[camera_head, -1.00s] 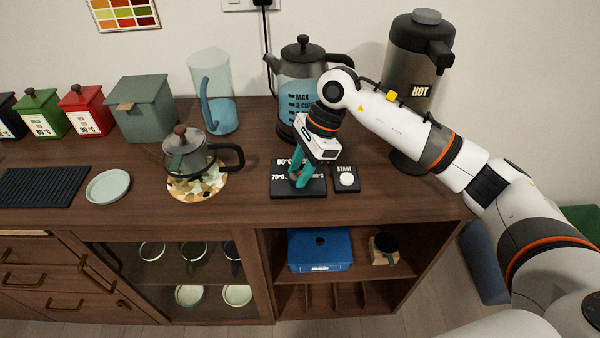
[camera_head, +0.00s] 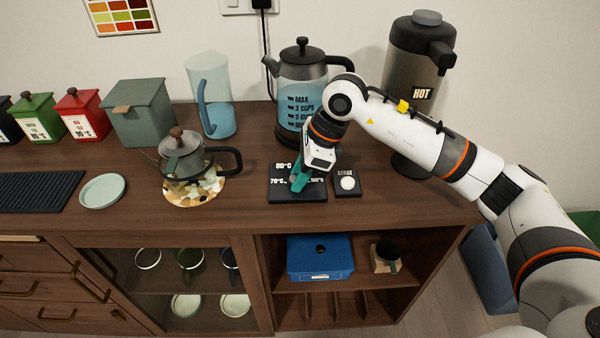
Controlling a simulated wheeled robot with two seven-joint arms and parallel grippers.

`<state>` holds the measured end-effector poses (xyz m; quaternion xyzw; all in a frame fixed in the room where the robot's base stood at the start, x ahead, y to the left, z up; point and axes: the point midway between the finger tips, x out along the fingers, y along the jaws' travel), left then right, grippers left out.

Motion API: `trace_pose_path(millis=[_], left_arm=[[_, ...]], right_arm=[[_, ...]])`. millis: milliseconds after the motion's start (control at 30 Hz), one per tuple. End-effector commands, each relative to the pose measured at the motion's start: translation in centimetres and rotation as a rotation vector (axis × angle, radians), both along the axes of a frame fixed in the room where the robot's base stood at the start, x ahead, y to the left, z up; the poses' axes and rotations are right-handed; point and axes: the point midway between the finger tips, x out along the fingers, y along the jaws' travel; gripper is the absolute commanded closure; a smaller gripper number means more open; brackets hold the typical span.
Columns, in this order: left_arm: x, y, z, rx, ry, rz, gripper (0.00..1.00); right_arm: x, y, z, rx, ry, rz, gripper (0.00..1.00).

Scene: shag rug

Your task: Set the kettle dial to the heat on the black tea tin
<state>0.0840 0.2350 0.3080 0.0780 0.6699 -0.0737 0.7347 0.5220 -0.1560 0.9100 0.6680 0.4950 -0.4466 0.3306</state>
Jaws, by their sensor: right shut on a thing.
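The dial panel (camera_head: 283,194) is a black plate on the counter in front of the glass kettle (camera_head: 300,95). "80°C" and "70°C" show on its left side; a marking on its right is partly covered. My right gripper (camera_head: 297,184) reaches down over the panel, its teal fingers shut on the dial, which they mostly hide. I cannot read where the dial points. A very dark tin (camera_head: 5,122), possibly the black tea tin, is cut off by the left edge, its label hardly visible. Red (camera_head: 83,112) and green (camera_head: 38,118) tins stand beside it. My left gripper is out of view.
A start button plate (camera_head: 347,184) sits just right of the panel. A teapot (camera_head: 186,160) on a patterned mat stands to the left, and a hot water urn (camera_head: 415,75) behind right. A glass pitcher (camera_head: 212,95) and grey-green box (camera_head: 140,112) are at the back.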

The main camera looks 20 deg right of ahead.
Motion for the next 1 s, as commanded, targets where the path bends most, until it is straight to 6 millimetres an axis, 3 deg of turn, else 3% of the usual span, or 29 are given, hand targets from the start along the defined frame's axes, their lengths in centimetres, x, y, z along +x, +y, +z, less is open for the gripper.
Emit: trace_pose_path(millis=[167,200,300,667,1000], left_arm=[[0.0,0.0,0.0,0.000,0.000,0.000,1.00],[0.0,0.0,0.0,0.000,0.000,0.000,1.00],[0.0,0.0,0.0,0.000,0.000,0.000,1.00],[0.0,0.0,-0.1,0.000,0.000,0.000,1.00],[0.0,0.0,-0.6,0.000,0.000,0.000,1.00]], right_arm=[[0.1,-0.1,0.1,-0.001,-0.002,-0.003,0.91],[0.1,-0.1,0.1,-0.001,-0.002,-0.003,0.62],[0.1,-0.1,0.1,0.000,-0.001,-0.002,0.47],[0.0,-0.2,0.5,0.000,-0.002,-0.001,0.47],[-0.6,-2.6,6.4,-0.001,-0.006,-0.003,0.47]])
